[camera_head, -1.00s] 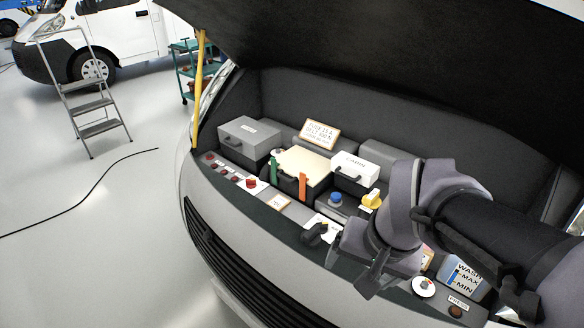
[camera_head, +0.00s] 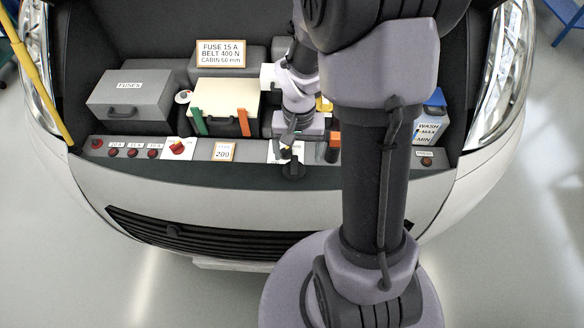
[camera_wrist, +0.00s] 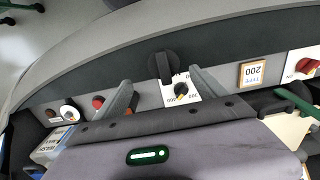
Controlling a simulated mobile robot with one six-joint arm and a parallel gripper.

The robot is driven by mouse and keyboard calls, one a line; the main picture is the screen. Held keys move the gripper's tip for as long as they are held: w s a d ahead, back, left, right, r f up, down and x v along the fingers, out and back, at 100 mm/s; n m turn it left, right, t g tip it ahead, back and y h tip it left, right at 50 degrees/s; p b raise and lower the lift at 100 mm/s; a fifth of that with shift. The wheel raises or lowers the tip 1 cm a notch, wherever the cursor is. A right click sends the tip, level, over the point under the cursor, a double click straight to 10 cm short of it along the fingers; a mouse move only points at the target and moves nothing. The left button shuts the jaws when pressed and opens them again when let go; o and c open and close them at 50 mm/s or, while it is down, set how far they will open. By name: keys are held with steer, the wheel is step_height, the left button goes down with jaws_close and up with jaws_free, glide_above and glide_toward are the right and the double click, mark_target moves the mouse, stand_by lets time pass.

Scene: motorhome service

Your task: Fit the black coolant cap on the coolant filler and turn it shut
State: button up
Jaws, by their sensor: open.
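A black round cap with a raised grip bar, which looks like the coolant cap (camera_wrist: 161,67), lies on the dark front ledge; it also shows in the head view (camera_head: 293,169). My gripper (camera_wrist: 161,77) is open and empty, pointing down at the ledge. In the wrist view the cap appears between and just beyond the two fingertips, with a gap on each side. In the head view my gripper (camera_head: 291,150) is right above and behind the cap. I cannot pick out the coolant filler; my arm hides part of the bay's right half.
A white plate with a dial (camera_wrist: 181,89) sits close beside the cap. A grey fuse box (camera_head: 128,97), a cream-lidded box (camera_head: 225,95) with green and orange clips, and a wash bottle (camera_head: 429,122) stand in the bay. Red knobs line the ledge. A yellow prop (camera_head: 39,70) stands left.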

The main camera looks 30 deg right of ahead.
mark_target(294, 164)
steer(key=f, duration=0.2)
steer(key=f+b, duration=0.1)
steer(key=f, duration=0.1)
steer(key=f+b, duration=0.1)
steer(key=f, duration=0.1)
steer(key=shift+w+a, duration=0.1)
steer(key=shift+a, duration=0.3)
steer(key=shift+r, duration=0.1)
steer(key=c, duration=1.6)
